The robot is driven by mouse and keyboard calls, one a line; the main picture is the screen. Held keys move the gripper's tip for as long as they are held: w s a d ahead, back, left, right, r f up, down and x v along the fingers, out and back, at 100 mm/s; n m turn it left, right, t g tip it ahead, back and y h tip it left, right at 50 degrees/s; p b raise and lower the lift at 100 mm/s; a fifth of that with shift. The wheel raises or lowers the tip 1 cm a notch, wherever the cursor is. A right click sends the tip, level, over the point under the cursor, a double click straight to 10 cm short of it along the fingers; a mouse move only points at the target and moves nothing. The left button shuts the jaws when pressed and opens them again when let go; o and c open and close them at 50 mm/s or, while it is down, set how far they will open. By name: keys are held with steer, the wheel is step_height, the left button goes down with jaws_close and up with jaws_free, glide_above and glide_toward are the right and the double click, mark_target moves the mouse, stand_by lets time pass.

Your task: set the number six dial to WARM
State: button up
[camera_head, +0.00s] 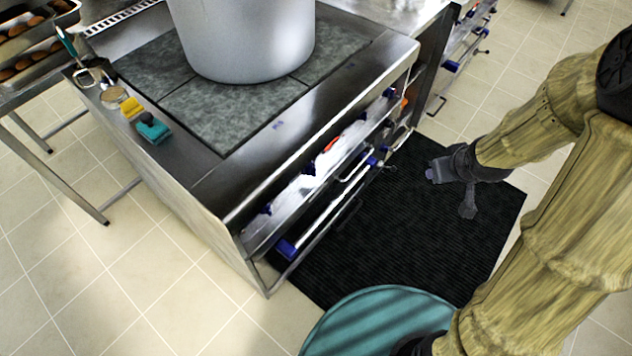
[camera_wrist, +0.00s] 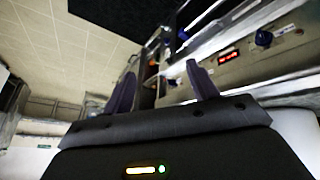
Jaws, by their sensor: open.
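The steel range's front panel (camera_head: 300,190) carries several blue dials; one blue dial (camera_head: 388,92) shows near the far right end. The panel slopes away from the head camera, so numbers and the WARM mark cannot be read, and I cannot tell which dial is number six. In the wrist view a blue dial (camera_wrist: 263,38) sits on the panel at the upper right, beside a lit red display (camera_wrist: 228,57). My gripper (camera_head: 432,172) is in front of the range, above the black mat, apart from the panel. In the wrist view its two fingers (camera_wrist: 158,72) stand apart with nothing between them.
A large stockpot (camera_head: 247,40) stands on the range top. Oven handles (camera_head: 318,222) with blue ends stick out below the panel. A black mat (camera_head: 430,240) covers the floor there. A teal round thing (camera_head: 372,318) is at the bottom. A yellow and a teal item (camera_head: 154,130) lie on the left edge.

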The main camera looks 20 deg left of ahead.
mark_target(315, 176)
steer(key=w+a+f+n+y+b, duration=0.2)
steer(key=a+f+n+y+b, duration=0.15)
steer(key=f, duration=0.35)
steer(key=w+a+f+n+t+y+b, duration=0.1)
steer(key=w+a+f+n+y+b, duration=0.15)
steer(key=a+f+b, duration=0.35)
steer(key=w+a+f+n+y+b, duration=0.2)
steer(key=a+f+y+b, duration=0.15)
steer(key=f, duration=0.45)
steer(key=s+a+f+n+g+y+b, duration=0.1)
steer(key=s+a+f+n+y+b, duration=0.2)
steer(key=y, duration=0.4)
steer(key=shift+s+a+f+g+b, duration=0.2)
steer(key=shift+s+f+g+b, duration=0.1)
steer(key=shift+f+b, duration=0.7)
steer(key=shift+r, duration=0.1)
steer(key=b+x, duration=0.2)
steer(key=x, duration=1.5)
steer(key=shift+w+a, duration=0.1)
steer(key=shift+a, duration=0.15)
steer(key=shift+d, duration=0.1)
steer(key=c, duration=1)
